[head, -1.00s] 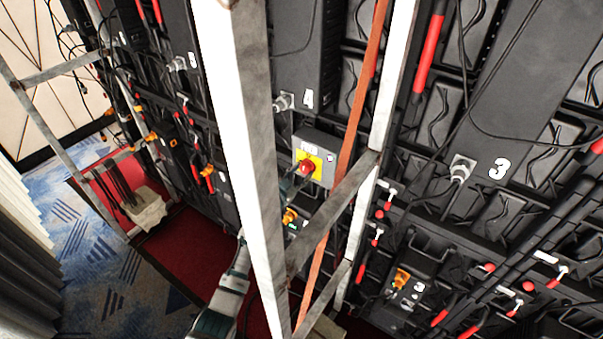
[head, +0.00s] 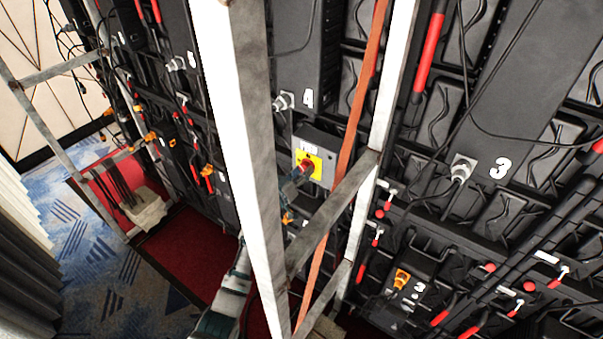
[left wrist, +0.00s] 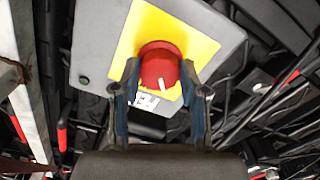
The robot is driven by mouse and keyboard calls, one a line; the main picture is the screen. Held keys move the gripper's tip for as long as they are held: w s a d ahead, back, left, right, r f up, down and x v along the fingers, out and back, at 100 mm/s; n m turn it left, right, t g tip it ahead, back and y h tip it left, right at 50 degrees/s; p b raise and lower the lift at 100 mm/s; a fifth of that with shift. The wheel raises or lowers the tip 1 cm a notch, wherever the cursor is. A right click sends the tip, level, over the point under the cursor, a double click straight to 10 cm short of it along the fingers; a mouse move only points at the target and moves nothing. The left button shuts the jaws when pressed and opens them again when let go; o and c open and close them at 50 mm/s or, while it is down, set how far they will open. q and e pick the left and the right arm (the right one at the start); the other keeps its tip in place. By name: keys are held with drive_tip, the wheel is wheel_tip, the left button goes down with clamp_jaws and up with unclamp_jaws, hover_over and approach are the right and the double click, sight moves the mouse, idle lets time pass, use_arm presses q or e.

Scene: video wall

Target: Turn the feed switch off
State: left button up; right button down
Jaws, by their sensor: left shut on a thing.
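The feed switch is a red rotary knob on a yellow plate (head: 316,162) on a grey box (head: 318,140). In the left wrist view the red knob (left wrist: 159,66) shows large, with a white mark pointing down and slightly right. My left gripper (head: 302,172) is at the knob. In the left wrist view its two fingers (left wrist: 160,88) stand on either side of the knob and are shut on it. A white label lies below the knob, partly hidden by the fingers. My left arm passes behind the white metal post. My right gripper is not in view.
A white metal post (head: 248,150) and a slanting grey brace (head: 335,210) stand close in front of the arm. An orange strap (head: 357,110) runs beside the box. Black panels with cables and red handles fill the right. Red carpet (head: 195,260) lies below.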

use_arm(q)
drive_tip(key=n, duration=0.2)
drive_tip(key=n+p, duration=0.1)
drive_tip(key=n, duration=0.2)
drive_tip(key=shift+r+n, duration=0.3)
drive_tip(key=shift+r, duration=0.1)
drive_tip(key=shift+a+f+n+p, duration=0.1)
drive_tip(key=shift+n+p, duration=0.6)
drive_tip(key=shift+n, duration=1.5)
drive_tip(key=o, duration=1.1)
drive_tip(key=shift+w+f, duration=0.1)
drive_tip(key=shift+f, duration=0.05)
drive_tip(key=shift+o, duration=0.2)
drive_tip(key=shift+f, duration=0.1)
